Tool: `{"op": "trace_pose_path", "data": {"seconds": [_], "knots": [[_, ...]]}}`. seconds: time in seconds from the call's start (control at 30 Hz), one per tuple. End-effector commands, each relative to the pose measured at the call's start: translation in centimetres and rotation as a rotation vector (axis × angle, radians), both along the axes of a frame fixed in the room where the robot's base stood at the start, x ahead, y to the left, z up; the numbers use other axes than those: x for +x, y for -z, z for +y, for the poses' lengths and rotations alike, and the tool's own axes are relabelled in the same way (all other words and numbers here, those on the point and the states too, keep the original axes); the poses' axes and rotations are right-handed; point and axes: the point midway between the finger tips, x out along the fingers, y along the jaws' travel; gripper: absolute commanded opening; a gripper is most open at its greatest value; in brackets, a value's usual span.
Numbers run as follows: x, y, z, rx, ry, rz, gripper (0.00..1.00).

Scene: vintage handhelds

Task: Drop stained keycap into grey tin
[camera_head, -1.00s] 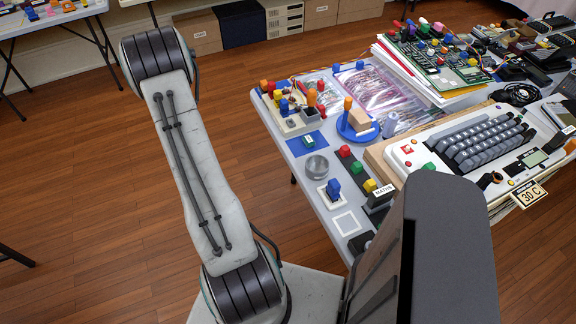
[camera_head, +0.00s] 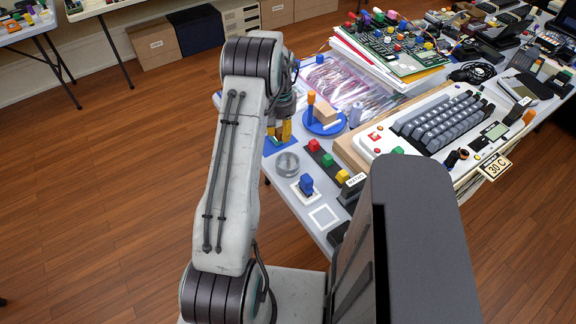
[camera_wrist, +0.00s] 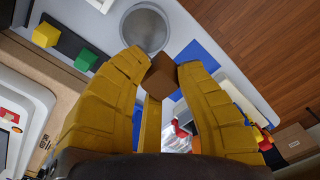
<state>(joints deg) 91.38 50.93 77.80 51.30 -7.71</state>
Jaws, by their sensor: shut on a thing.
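My gripper (camera_wrist: 158,66) is shut on a brown keycap (camera_wrist: 161,77), held between the yellow fingertips in the wrist view. The grey tin (camera_wrist: 144,28) is round and open; it shows just beyond the fingertips in that view. In the head view the grey tin (camera_head: 287,164) stands on the table, and my gripper (camera_head: 280,137) is above the table behind and a little left of it. The keycap cannot be made out in the head view. I see nothing inside the tin.
A blue keycap (camera_head: 306,184) stands on a white square in front of the tin. A dark strip with red, green and yellow keycaps (camera_head: 342,175) lies to its right. A blue dish (camera_head: 325,122) stands behind. The large white keyboard (camera_head: 440,120) fills the right.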

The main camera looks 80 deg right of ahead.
Motion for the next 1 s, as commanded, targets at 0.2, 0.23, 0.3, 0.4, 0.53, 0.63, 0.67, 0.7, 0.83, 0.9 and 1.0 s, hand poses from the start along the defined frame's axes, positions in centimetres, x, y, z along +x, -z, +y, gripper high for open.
{"op": "trace_pose_path", "data": {"seconds": [0.2,0.23,0.3,0.4,0.53,0.63,0.67,0.7,0.83,0.9,1.0], "knots": [[-1.2,-0.6,-0.1,0.001,-0.051,0.0,0.0],[-1.2,-0.6,-0.1,0.001,-0.056,0.0,0.0],[-1.1,-0.4,-0.1,0.001,-0.063,0.0,0.0],[-1.1,0.1,-0.1,0.0,-0.066,0.0,0.0],[-1.1,1.1,-0.1,0.0,-0.066,0.0,0.0],[-1.1,2.0,-0.1,0.0,-0.065,0.0,0.0],[-1.1,2.3,-0.1,0.0,-0.065,0.0,0.0],[-1.1,2.7,-0.1,0.0,-0.065,0.0,0.0],[-1.1,3.9,-0.1,0.001,-0.065,0.0,0.0],[-1.1,4.5,-0.1,0.0,-0.065,0.0,0.0],[-1.1,5.0,-0.1,0.0,-0.065,0.0,0.0]]}}
